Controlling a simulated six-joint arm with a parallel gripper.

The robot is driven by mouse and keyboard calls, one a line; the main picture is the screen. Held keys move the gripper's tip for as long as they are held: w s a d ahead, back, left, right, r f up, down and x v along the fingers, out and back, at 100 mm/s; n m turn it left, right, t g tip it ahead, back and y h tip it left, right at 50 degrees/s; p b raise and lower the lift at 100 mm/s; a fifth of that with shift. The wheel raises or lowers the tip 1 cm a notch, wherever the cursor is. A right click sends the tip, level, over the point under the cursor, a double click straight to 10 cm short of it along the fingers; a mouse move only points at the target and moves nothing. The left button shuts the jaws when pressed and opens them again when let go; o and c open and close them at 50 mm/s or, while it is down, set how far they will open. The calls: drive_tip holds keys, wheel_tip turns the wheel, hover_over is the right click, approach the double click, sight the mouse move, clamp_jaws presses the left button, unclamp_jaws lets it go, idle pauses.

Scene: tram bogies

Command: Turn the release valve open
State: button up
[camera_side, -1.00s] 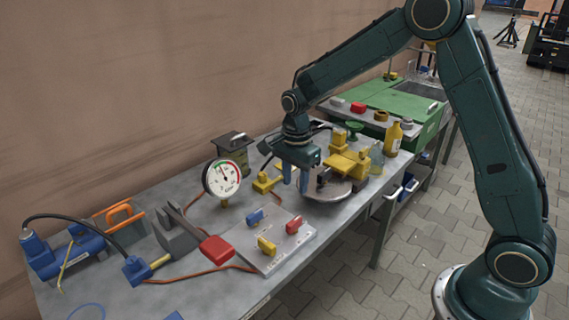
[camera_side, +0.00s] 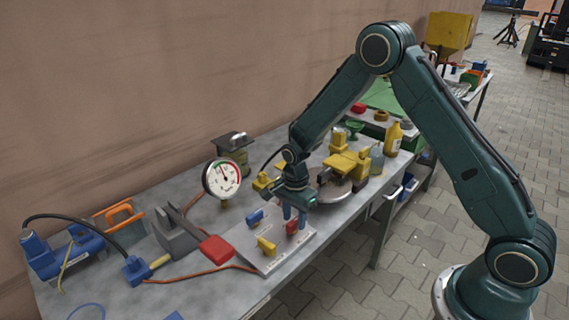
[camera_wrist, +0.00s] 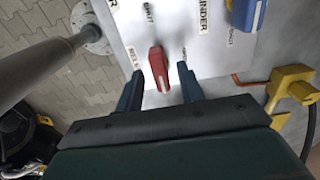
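The valve plate (camera_side: 268,254) lies on the bench with a blue handle (camera_side: 255,217), a yellow handle (camera_side: 266,245) and a red handle (camera_side: 291,228). My gripper (camera_side: 295,216) points down over the red handle's end of the plate. In the wrist view my gripper (camera_wrist: 156,76) is open, and the red handle (camera_wrist: 158,68) shows between its two blue fingers, with a gap on each side. Contact is not visible. White labels lie around the handle; that it is the release valve I cannot read for certain. The blue handle (camera_wrist: 248,12) is also there.
A round pressure gauge (camera_side: 221,179) stands behind the plate. A red-handled lever (camera_side: 216,249) and an orange hose lie to its left. A yellow fitting on a round disc (camera_side: 345,189) stands to the right. The bench's front edge is close to the plate.

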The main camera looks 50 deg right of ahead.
drive_tip(key=shift+f, duration=0.2)
clamp_jaws()
